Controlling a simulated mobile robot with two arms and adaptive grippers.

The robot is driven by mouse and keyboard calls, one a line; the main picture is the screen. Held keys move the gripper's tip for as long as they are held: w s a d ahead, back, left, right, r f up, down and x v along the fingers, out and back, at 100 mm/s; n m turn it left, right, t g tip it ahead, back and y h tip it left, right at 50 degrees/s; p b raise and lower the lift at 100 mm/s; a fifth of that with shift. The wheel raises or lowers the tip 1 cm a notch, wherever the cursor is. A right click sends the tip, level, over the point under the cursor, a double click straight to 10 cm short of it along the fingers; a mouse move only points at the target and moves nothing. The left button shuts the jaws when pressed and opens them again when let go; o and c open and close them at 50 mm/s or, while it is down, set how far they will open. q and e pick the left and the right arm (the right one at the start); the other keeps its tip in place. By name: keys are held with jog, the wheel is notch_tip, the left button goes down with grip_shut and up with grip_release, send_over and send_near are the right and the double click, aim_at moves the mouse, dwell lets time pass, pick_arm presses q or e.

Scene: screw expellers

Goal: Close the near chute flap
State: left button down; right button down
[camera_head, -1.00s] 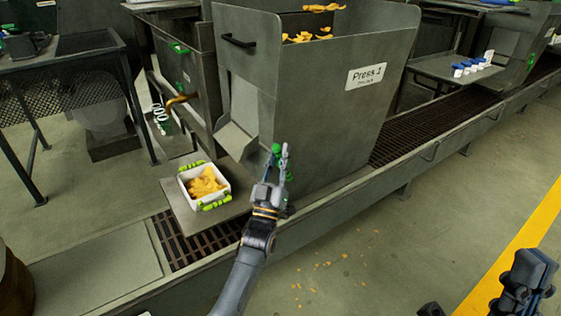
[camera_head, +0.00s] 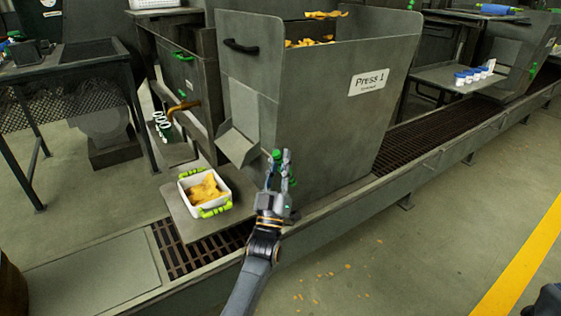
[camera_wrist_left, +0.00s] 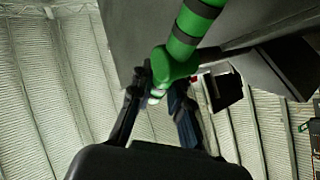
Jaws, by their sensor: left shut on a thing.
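The near chute flap (camera_head: 238,145) is a grey sloped plate at the lower left side of the Press 1 hopper (camera_head: 330,120), above a white bin. My left gripper (camera_head: 279,167) is shut on a green handle (camera_head: 276,154) at the hopper's front lower corner. In the left wrist view the green handle with dark bands (camera_wrist_left: 195,22) runs down between my left fingers (camera_wrist_left: 160,88). How the handle joins the flap is hidden. Only a dark part of my right gripper (camera_head: 547,300) shows at the bottom right edge; its fingers cannot be made out.
A white bin with green handles (camera_head: 205,190) holds yellow flakes on a grey shelf below the chute. A grated walkway (camera_head: 420,125) runs along the press. Blue-capped jars (camera_head: 472,75) stand on a shelf at right. The floor in front is open, with scattered flakes.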

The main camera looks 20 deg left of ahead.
pick_arm(q)
jog(key=c, duration=1.3)
grip_release()
jog(key=shift+o, duration=0.2)
jog(key=a+v, duration=0.1)
jog(key=v, duration=1.1)
jog(key=shift+d, duration=0.45)
jog(key=shift+s, duration=0.1)
